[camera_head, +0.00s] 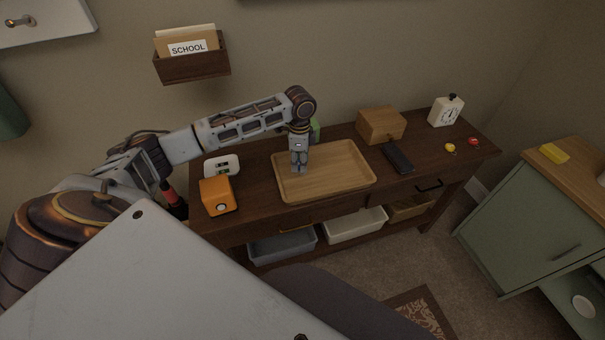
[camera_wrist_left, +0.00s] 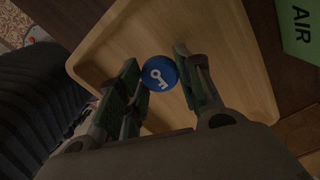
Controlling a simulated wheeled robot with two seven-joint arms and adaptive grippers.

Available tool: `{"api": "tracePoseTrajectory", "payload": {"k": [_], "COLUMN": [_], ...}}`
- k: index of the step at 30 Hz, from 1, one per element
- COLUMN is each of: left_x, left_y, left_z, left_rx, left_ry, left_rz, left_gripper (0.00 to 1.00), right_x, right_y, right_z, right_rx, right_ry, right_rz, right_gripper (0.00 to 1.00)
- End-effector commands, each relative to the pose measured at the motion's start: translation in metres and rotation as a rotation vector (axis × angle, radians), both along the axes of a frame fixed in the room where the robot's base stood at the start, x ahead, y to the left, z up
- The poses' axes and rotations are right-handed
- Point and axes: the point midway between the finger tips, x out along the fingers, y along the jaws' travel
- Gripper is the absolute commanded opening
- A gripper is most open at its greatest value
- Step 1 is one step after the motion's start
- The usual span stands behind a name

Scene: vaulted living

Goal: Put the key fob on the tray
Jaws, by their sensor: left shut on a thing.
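The key fob (camera_wrist_left: 160,74) is a blue disc with a white key symbol, held between the two fingers in the left wrist view. My left gripper (camera_head: 299,168) is shut on it, pointing down over the left part of the tray in the head view. The fob is not clearly visible in the head view. The tray (camera_head: 345,185) is a light wooden rectangle with a raised rim, on the dark wooden table; its bare floor (camera_wrist_left: 215,35) shows behind the fob in the left wrist view. I cannot tell whether the fob touches the tray. My right gripper is not in view.
An orange box (camera_head: 216,195) and a white device (camera_head: 221,166) stand left of the tray. A green box (camera_head: 315,130) is behind it.

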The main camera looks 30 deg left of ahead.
Motion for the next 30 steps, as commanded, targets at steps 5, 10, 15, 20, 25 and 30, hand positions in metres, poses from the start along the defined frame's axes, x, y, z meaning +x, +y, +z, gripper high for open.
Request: {"api": "tracePoseTrajectory", "payload": {"k": [5,10,15,20,25,30], "left_x": [0.0,0.0,0.0,0.0,0.0,0.0], "left_y": [0.0,0.0,0.0,0.0,0.0,0.0], "left_z": [-0.012,-0.012,-0.013,-0.024,-0.045,-0.06], "left_rx": [0.0,0.0,-0.001,0.0,0.0,-0.001], "left_ry": [-0.001,-0.001,0.0,0.001,0.001,0.0], "left_rz": [0.0,0.0,0.0,0.0,0.001,0.001], "left_gripper": [0.19,0.19,0.19,0.19,0.19,0.19], "right_x": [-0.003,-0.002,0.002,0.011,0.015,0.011], "right_y": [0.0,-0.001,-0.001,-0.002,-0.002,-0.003], "right_z": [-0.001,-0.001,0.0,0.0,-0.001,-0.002], "right_rx": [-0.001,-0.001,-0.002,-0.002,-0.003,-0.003], "right_ry": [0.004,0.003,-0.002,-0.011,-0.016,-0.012], "right_rz": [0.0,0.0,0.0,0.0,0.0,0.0], "right_gripper": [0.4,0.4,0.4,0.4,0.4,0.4]}}
